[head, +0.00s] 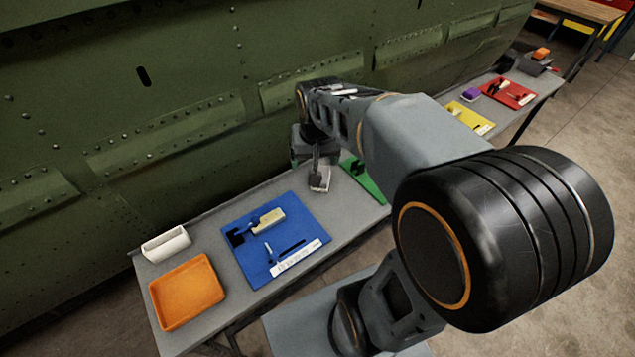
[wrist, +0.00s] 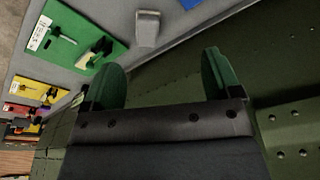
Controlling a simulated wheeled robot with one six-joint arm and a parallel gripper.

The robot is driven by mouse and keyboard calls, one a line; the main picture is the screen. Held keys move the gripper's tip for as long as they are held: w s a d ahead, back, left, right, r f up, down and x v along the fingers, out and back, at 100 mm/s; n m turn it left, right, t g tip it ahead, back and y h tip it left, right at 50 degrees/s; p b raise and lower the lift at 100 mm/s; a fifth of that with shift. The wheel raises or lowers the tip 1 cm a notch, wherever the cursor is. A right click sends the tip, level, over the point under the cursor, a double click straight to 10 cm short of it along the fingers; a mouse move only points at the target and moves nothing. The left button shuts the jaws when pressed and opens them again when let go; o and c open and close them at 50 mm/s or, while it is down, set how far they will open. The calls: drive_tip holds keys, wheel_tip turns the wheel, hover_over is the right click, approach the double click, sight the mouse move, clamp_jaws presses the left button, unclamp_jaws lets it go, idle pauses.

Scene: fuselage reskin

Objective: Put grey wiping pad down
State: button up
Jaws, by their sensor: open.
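The grey wiping pad (head: 320,179) lies on the bare grey bench top (head: 349,224), between the blue mat and the green mat. It also shows in the wrist view (wrist: 148,29), at the top middle, beyond my fingertips and apart from them. My gripper (wrist: 165,78) is open, with its two green fingers spread and nothing between them. In the head view my gripper (head: 308,160) is just behind the pad, close to the green fuselage wall, and is partly hidden by my arm.
A blue mat (head: 300,215) holds several tools. An orange tray (head: 187,292) and a white bin (head: 166,244) stand at the left end. The green mat (wrist: 66,50), with tools, lies on the pad's other side. The riveted fuselage (head: 130,90) runs along the bench's back.

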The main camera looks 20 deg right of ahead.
drive_tip(key=s+a+r+n+t, duration=0.1)
drive_tip(key=s+a+n, duration=0.2)
drive_tip(key=s, duration=0.5)
drive_tip(key=shift+s+a+t, duration=0.15)
drive_tip(key=shift+s+t, duration=0.2)
drive_tip(key=shift+t, duration=0.05)
